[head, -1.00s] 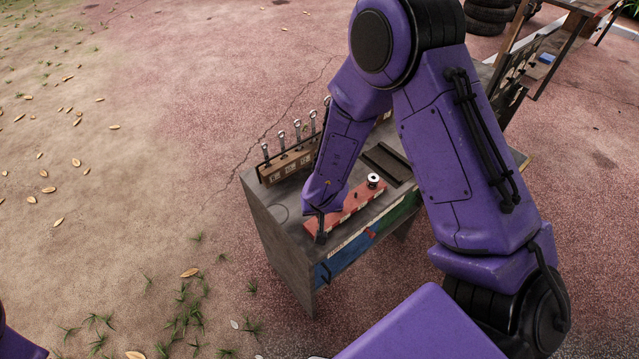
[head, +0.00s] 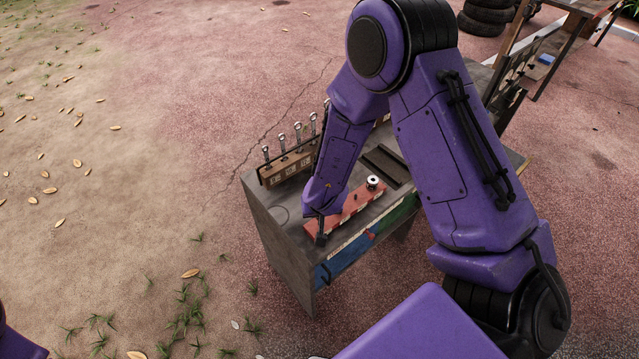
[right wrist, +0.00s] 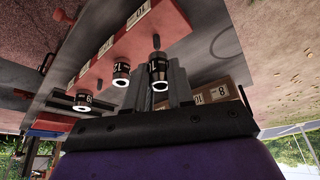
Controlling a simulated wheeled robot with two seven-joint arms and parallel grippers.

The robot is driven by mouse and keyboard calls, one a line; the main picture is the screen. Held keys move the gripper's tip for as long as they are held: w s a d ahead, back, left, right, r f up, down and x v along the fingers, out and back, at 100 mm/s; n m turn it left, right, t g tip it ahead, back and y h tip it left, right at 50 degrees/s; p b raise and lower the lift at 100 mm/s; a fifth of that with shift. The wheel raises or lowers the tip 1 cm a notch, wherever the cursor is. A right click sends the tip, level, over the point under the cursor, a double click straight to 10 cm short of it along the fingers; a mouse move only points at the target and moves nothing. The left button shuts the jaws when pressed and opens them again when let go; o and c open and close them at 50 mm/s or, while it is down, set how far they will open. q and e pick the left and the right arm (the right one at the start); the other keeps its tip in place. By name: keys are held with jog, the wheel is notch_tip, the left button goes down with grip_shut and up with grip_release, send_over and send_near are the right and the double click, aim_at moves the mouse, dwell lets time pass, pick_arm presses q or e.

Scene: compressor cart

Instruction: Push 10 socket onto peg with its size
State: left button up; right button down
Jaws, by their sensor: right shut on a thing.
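The socket (right wrist: 159,73), dark with a bright rim, is between the fingers of my right gripper (right wrist: 170,78), which is shut on it. In the right wrist view, a dark peg (right wrist: 156,42) of the red board (right wrist: 120,45) lines up with this socket; I cannot tell whether the socket is on it. A white label (right wrist: 138,15) is on the board near that peg. Two other sockets (right wrist: 121,73) (right wrist: 82,101) are beside the held one. In the head view, my forearm hides most of the right gripper (head: 320,235) at the near end of the red board (head: 352,207). My left gripper is out of view.
A brown rack (head: 290,168) with several wrenches stands along the cart's back left edge. A pale round socket (head: 373,182) is at the board's far end. A dark tray (head: 388,165) lies behind it. The grey cart top (head: 266,208) is bare at left.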

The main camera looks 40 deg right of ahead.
jog(key=shift+f+b, duration=1.05)
jog(key=shift+f, duration=0.65)
jog(key=c, duration=0.9)
grip_release()
jog(key=shift+r, duration=0.15)
jog(key=p+v, duration=0.2)
jog(key=v, duration=0.8)
jog(key=shift+r, duration=0.2)
